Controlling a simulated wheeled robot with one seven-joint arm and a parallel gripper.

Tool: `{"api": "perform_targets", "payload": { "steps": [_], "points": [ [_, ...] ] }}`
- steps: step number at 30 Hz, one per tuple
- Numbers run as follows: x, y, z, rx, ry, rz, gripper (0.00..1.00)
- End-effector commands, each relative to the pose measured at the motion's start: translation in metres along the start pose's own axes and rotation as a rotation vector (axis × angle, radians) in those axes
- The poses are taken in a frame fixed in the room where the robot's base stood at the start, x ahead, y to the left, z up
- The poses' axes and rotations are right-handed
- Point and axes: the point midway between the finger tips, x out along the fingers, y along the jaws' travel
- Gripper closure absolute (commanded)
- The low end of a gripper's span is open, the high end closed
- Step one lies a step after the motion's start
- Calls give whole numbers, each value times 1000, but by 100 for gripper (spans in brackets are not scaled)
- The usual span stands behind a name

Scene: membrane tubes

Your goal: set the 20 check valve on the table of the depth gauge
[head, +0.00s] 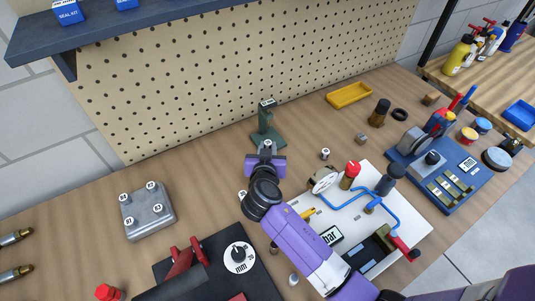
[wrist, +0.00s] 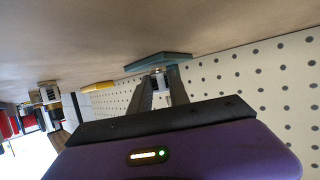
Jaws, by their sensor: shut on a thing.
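The depth gauge (head: 266,122) is a dark green stand with a flat base and a display on top, standing near the pegboard. My gripper (head: 267,150) is just in front of its base, shut on a small pale check valve (head: 268,144). The valve's number is not readable. In the wrist view, which looks upside down, the fingers (wrist: 162,84) point at the teal-green gauge base (wrist: 150,64), with the valve mostly hidden between them. I cannot tell whether the valve touches the base.
Loose valves stand on the bench, one right of my gripper (head: 325,154). A white board with gauge and blue tubing (head: 415,215) lies at right. A yellow tray (head: 349,95) sits behind. The pegboard (head: 200,100) rises behind the gauge.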

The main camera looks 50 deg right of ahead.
Motion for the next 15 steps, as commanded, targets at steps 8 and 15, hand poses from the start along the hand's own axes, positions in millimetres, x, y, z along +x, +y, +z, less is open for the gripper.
{"api": "perform_targets", "payload": {
  "steps": [8, 15],
  "points": [
    [20, -1, -6, 2, 1, 1, 100],
    [35, -2, -12, 2, 2, 0, 100]
  ]
}}
